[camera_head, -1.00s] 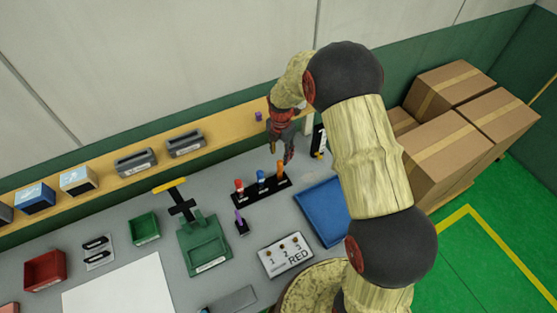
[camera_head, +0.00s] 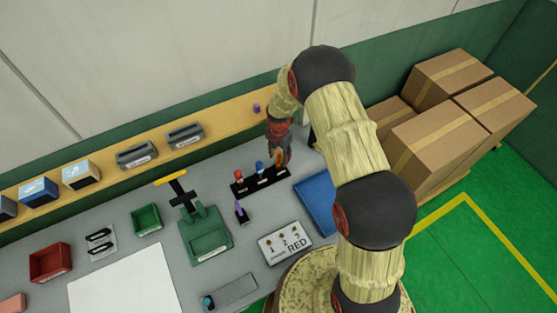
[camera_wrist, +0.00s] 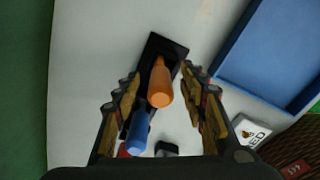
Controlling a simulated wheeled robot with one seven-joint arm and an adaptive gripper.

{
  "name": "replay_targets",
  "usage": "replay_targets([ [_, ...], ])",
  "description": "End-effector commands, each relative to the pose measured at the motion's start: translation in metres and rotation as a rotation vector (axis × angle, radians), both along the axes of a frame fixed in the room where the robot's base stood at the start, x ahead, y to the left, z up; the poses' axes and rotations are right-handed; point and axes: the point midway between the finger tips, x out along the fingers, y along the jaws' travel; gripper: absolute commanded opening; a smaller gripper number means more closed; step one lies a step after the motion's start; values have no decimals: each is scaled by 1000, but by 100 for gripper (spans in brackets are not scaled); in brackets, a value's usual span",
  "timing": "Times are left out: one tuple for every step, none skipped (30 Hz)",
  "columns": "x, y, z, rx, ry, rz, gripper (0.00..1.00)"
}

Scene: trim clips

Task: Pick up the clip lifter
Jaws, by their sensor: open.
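A black rack (camera_head: 248,188) on the grey bench holds upright tools with a red handle (camera_head: 239,175), a blue handle (camera_head: 260,168) and an orange handle (camera_head: 279,157). I cannot tell by a label which of these is the clip lifter. My gripper (camera_head: 280,162) is open above the orange end of the rack and partly hides that handle. In the wrist view the orange handle (camera_wrist: 161,84) stands between my open fingers (camera_wrist: 160,78), with no clear contact. The blue handle (camera_wrist: 138,132) is beside the left finger; the red one is mostly hidden.
A purple-handled tool (camera_head: 240,208) stands in a small holder in front of the rack. A green fixture (camera_head: 205,235) stands left. A yellow shelf (camera_head: 225,130) runs behind.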

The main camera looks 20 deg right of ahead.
Motion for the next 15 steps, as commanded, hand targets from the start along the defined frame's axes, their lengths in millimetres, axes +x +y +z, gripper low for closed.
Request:
replay_targets([
  [0, 0, 0, 0, 0, 0, 42],
  [0, 0, 0, 0, 0, 0, 41],
  [0, 0, 0, 0, 0, 0, 39],
  [0, 0, 0, 0, 0, 0, 37],
  [0, 0, 0, -1, 1, 0, 35],
  [0, 0, 0, -1, 1, 0, 33],
  [0, 0, 0, -1, 1, 0, 31],
  [0, 0, 0, -1, 1, 0, 30],
  [0, 0, 0, -1, 1, 0, 27],
  [0, 0, 0, -1, 1, 0, 26],
  [0, 0, 0, -1, 1, 0, 24],
  [0, 0, 0, -1, 1, 0, 22],
  [0, 0, 0, -1, 1, 0, 20],
  [0, 0, 0, -1, 1, 0, 18],
  [0, 0, 0, -1, 1, 0, 16],
])
